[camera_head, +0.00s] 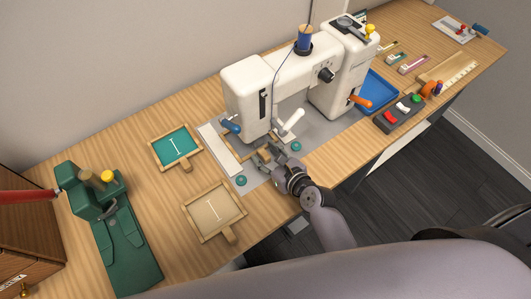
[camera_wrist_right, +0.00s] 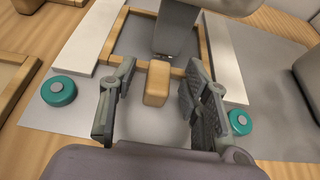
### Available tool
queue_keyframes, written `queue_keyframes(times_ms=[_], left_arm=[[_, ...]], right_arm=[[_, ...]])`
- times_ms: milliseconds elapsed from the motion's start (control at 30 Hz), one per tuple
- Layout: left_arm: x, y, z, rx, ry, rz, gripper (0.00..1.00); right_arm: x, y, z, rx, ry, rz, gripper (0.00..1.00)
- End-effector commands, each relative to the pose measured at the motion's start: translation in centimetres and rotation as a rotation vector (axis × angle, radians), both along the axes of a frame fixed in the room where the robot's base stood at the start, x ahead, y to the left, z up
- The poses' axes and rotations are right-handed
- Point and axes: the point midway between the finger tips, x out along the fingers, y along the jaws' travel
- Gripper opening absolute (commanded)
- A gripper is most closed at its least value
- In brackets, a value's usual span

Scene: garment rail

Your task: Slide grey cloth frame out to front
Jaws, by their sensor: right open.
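The grey cloth frame has a wooden rim (camera_wrist_right: 120,61) and a short wooden handle (camera_wrist_right: 156,82) pointing toward my right gripper. In the right wrist view it lies flat between two pale rails, under the sewing machine's head (camera_wrist_right: 176,28), which hides part of it. My right gripper (camera_wrist_right: 158,88) is open, with one finger on each side of the handle and visible gaps to it. In the head view, the right gripper (camera_head: 270,158) is in front of the machine and partly covers the frame. My left gripper is not in view.
The white sewing machine (camera_head: 247,88) stands over the grey plate. Teal knobs (camera_wrist_right: 59,91) (camera_wrist_right: 239,122) flank the gripper. A teal cloth frame (camera_head: 176,146) and a beige cloth frame (camera_head: 214,212) lie to the left. A green press (camera_head: 120,250) stands farther left.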

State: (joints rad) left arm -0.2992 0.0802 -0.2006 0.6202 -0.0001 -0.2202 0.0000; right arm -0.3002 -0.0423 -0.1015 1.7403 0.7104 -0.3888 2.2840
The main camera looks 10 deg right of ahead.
Motion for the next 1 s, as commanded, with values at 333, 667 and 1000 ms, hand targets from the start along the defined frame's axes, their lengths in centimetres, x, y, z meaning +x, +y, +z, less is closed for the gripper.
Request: queue_keyframes(times_ms=[333,667,1000], left_arm=[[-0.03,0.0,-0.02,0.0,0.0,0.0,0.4],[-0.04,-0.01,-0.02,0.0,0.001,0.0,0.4],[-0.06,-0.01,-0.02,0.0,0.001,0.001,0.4]], right_arm=[[0.65,0.3,-0.29,0.0,0.0,0.0,0.43],[0.62,0.27,-0.29,0.0,0.0,0.0,0.27],[0.61,0.26,-0.3,0.0,0.001,0.0,0.04]])
